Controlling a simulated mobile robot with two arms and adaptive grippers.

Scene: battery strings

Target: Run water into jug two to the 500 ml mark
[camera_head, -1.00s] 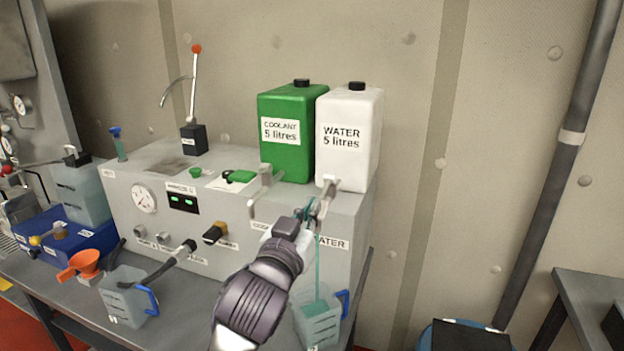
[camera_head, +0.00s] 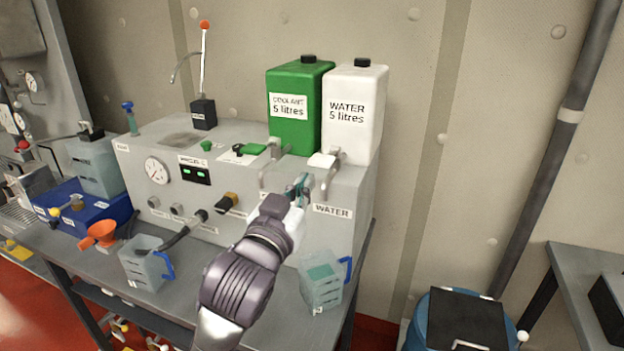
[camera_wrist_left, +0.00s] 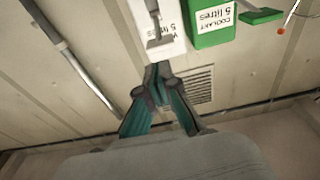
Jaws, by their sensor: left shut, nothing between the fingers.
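The white WATER tank (camera_head: 350,110) stands on the right end of the grey bench unit, with its tap (camera_head: 332,172) at the lower front. Below the tap, a clear jug with a blue handle (camera_head: 321,290) stands upright on the bench. It holds teal-tinted liquid; its graduation marks and number are too small to read. No stream shows between tap and jug. My left gripper (camera_head: 299,186) is shut and empty, just left of the water tap and apart from it. In the left wrist view its teal fingertips (camera_wrist_left: 157,72) meet below the tap (camera_wrist_left: 157,35). My right gripper is out of view.
The green COOLANT tank (camera_head: 298,105) stands left of the water tank. A blue drum (camera_head: 424,322) stands on the floor at right.

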